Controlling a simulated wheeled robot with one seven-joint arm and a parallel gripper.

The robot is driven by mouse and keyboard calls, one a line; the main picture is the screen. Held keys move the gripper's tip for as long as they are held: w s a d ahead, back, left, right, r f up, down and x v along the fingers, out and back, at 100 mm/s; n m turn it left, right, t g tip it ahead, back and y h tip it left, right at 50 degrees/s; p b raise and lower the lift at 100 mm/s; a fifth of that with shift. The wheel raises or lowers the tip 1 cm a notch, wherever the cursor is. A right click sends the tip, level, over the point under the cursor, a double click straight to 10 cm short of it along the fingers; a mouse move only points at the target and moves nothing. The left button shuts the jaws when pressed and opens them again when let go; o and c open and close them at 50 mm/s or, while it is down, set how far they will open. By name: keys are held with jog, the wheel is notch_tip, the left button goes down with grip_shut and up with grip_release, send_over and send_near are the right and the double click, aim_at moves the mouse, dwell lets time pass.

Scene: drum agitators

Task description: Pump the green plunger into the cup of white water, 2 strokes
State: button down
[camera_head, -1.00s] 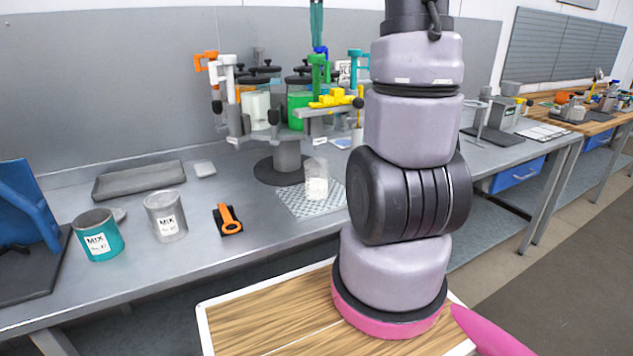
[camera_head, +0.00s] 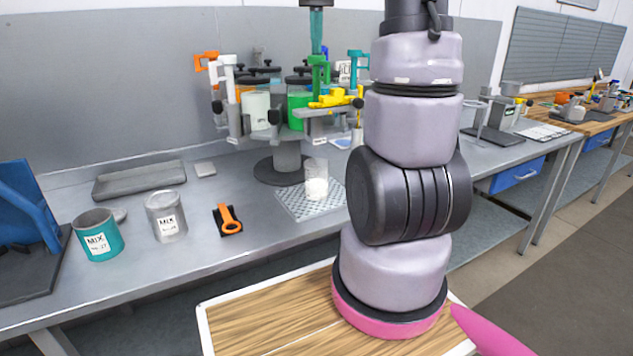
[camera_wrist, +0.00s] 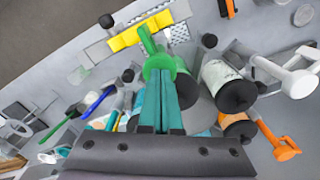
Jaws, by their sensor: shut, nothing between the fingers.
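The green plunger (camera_head: 319,70) stands upright on the raised rack of pumps, beside the jar of green liquid (camera_head: 298,112). It also shows in the wrist view (camera_wrist: 165,66), just beyond my fingertips. My gripper (camera_head: 317,50) is above the green plunger with its teal fingers pointing down. In the wrist view the fingers (camera_wrist: 160,88) are together and empty, lined up with the plunger's top. I cannot tell whether they touch it. The clear cup with white contents (camera_head: 316,188) stands upright on a patterned mat (camera_head: 296,206) below the rack.
A teal can (camera_head: 99,243), a grey can (camera_head: 167,222) and an orange tool (camera_head: 229,219) are on the bench at left.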

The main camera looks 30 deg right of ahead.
jog(key=shift+f, duration=1.45)
jog(key=shift+r, duration=2.35)
jog(key=shift+f, duration=0.15)
jog(key=shift+f, duration=2.15)
jog(key=shift+r, duration=2.3)
